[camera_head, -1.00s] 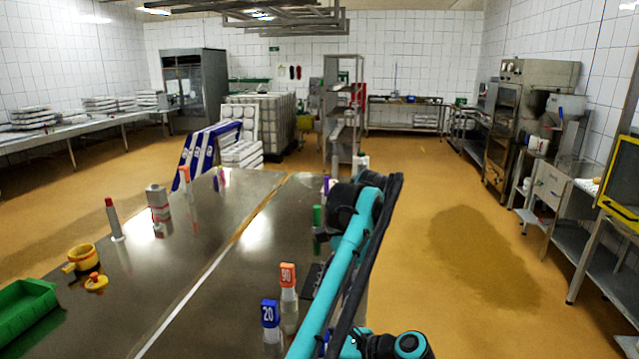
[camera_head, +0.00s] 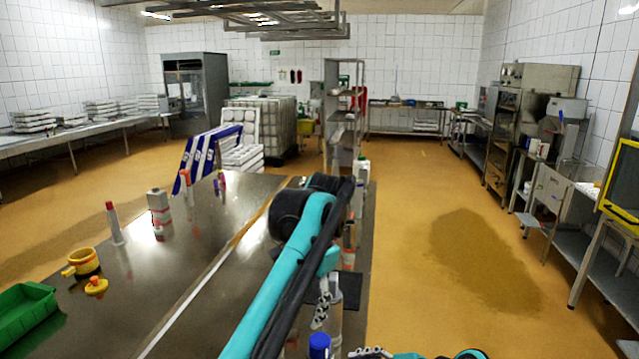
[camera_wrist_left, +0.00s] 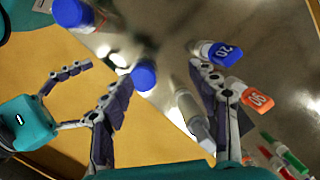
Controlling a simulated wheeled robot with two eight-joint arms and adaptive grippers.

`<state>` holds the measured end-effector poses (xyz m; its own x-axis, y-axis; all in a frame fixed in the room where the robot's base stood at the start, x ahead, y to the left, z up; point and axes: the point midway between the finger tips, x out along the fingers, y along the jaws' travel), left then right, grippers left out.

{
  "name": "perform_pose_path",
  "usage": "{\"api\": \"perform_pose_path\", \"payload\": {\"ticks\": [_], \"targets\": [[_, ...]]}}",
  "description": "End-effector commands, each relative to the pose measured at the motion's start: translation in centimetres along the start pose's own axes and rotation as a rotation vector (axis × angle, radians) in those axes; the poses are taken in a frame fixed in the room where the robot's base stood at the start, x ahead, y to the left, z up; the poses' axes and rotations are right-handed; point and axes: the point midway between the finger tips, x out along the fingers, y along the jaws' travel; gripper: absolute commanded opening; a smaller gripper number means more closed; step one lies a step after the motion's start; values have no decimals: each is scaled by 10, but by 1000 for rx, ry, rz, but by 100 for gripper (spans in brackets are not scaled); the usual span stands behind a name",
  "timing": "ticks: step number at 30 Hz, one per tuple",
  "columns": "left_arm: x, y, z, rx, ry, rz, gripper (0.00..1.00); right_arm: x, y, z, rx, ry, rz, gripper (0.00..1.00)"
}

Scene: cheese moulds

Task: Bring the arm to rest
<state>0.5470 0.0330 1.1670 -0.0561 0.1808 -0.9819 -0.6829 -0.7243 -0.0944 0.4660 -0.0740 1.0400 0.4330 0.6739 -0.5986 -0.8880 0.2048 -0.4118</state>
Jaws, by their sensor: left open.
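My left arm (camera_head: 285,275), teal and black, reaches up over the right part of the steel table, its elbow raised. My left gripper (camera_head: 326,296) is partly hidden by the arm in the head view; in the left wrist view (camera_wrist_left: 162,74) its two fingers are spread wide and hold nothing. A blue cap (camera_wrist_left: 145,77) shows in the gap between the fingers, not gripped. The blue "20" marker (camera_wrist_left: 222,53) and orange "90" marker (camera_wrist_left: 257,99) are beside the right finger. My right gripper (camera_wrist_left: 85,92) shows at the left, fingers apart and empty; part is hidden.
The steel table (camera_head: 190,280) bears a green bin (camera_head: 25,310), a yellow cup (camera_head: 84,262), a red-capped marker (camera_head: 113,224) and a grey-white bottle (camera_head: 158,207) on its left. A white bottle (camera_head: 361,170) stands at the far right end. Open floor (camera_head: 430,200) lies right of the table.

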Motion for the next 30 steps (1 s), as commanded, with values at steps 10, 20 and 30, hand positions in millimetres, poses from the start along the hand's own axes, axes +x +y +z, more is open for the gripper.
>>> {"api": "perform_pose_path", "payload": {"ticks": [10,20,30], "targets": [[64,-3,107,-349,319,-40,60,-31,60,-40,-777,349,126,72],[168,29,188,-664,606,-73,60,-72,93,-78,-1493,601,384,72],[211,43,209,-774,711,-84,60,-89,99,-90,-1751,677,517,72]]}}
